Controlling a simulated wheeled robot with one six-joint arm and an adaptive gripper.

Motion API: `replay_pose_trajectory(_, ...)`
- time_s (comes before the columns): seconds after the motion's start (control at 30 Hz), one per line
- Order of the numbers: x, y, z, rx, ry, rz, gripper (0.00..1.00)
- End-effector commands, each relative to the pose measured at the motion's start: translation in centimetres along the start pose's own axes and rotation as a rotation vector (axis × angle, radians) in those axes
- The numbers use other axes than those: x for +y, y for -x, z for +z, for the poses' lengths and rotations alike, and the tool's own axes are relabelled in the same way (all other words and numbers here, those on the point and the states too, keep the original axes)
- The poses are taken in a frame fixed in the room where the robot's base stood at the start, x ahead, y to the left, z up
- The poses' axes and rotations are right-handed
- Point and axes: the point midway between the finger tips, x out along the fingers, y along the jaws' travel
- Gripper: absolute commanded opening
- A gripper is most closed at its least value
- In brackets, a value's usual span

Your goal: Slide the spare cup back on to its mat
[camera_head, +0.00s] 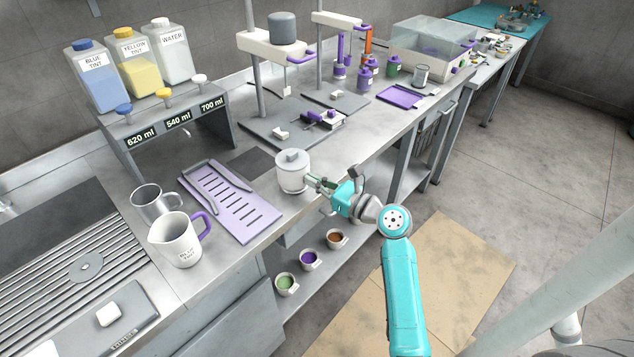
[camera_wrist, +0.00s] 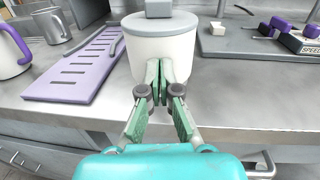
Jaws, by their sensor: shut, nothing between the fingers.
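The spare cup (camera_head: 292,177) is a white round pot with a grey lid and a block-shaped knob. It stands upright on the grey bench near the front edge; it also shows in the wrist view (camera_wrist: 160,52). A dark grey square mat (camera_head: 248,165) lies flat to the left of the cup and a little behind it, mostly bare. My gripper (camera_head: 314,182) is shut and empty at the cup's right front side. In the wrist view its closed fingertips (camera_wrist: 168,72) are against or very close to the cup's wall; I cannot tell if they touch.
A lilac slotted tray (camera_head: 222,205) lies left of the mat. A steel mug (camera_head: 155,203) and a white jug with a purple handle (camera_head: 180,240) stand further left. A stand base (camera_head: 270,135) with a white block lies behind the cup. The bench's front edge is close.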

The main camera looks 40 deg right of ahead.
Motion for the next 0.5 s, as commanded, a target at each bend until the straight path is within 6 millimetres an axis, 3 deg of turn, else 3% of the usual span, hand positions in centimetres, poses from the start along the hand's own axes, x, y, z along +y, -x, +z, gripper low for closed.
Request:
replay_pose_trajectory(0.23, 0.1, -1.2, 0.1, -0.001, 0.002, 0.004, 0.00)
replay_pose_trajectory(0.5, 0.1, -8.5, 0.1, 0.000, 0.002, 0.006, 0.00)
